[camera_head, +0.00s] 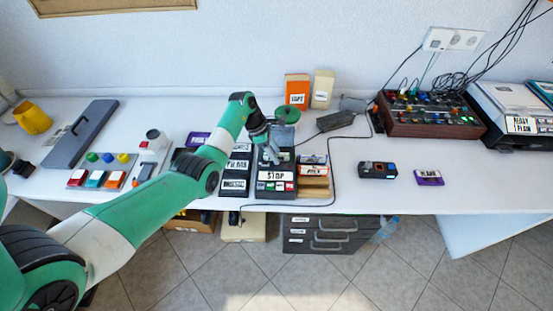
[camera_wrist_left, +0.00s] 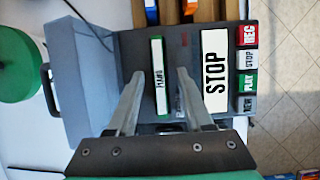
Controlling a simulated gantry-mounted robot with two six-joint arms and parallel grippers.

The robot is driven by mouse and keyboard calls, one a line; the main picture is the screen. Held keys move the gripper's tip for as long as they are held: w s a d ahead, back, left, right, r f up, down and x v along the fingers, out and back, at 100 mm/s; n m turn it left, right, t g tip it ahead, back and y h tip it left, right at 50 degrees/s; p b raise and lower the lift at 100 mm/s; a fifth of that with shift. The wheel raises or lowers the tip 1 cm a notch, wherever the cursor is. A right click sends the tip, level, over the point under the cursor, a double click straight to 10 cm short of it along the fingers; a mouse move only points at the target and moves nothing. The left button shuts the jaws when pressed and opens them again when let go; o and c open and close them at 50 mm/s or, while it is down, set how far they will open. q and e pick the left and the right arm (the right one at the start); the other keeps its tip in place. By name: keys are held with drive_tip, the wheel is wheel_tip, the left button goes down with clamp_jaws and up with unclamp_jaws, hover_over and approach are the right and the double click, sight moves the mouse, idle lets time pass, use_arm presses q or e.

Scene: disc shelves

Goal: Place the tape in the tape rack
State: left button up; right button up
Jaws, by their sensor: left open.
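A tape with a white label and green edge (camera_wrist_left: 157,75) sits edge-up in the slot of a dark tape player (camera_head: 275,195) marked STOP; the player also shows in the left wrist view (camera_wrist_left: 130,45). My left gripper (camera_head: 272,157) is open above the player. In the left wrist view its fingers (camera_wrist_left: 160,75) lie on either side of the tape, with a gap on both sides. I cannot tell how deep they reach. The wooden tape rack (camera_head: 315,185) stands just right of the player, holding orange and blue tapes. My right gripper is not in view.
The player's raised grey lid (camera_wrist_left: 85,80) is close to the left finger. A green round object (camera_head: 287,114) stands behind. A black device (camera_head: 377,169) and a purple tape (camera_head: 429,177) lie to the right. A cable crosses the table beside the rack.

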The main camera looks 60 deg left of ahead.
use_arm(q)
clamp_jaws()
idle(0.3)
idle(0.3)
wheel_tip(320, 180, up, 10)
drive_tip(key=p, duration=0.4)
drive_tip(key=shift+r, duration=0.2)
